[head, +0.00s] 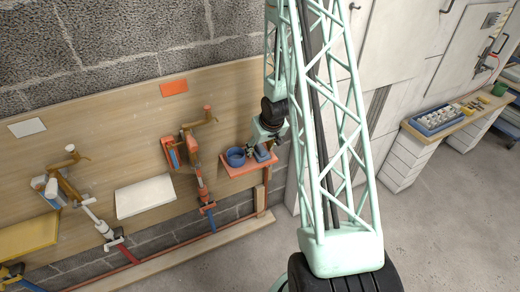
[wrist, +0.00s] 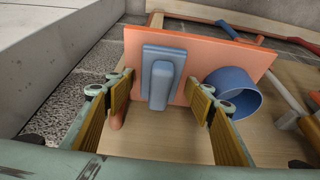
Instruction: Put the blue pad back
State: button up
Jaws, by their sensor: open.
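The blue pad (wrist: 150,92), a flat block with a raised rounded grip (wrist: 162,84), rests on the orange shelf (wrist: 128,60) in the wrist view. In the head view the pad (head: 263,154) shows small and partly hidden under my gripper (head: 266,143). In the wrist view my gripper (wrist: 163,90) is open, with one fingertip to the left of the pad and one to its right. Gaps show between the fingertips and the pad, and nothing is held.
A blue round cup (wrist: 236,92) sits on the same shelf, close to my right finger. In the head view the cup (head: 236,157) is left of the pad. A tool station with orange and blue parts (head: 184,150) hangs further left on the wooden wall panel (head: 100,130).

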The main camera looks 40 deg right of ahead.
jog(key=shift+r, duration=0.15)
jog(key=p+v, duration=0.3)
jog(key=v, duration=0.9)
jog(key=shift+w+a, duration=0.1)
dwell(0.7)
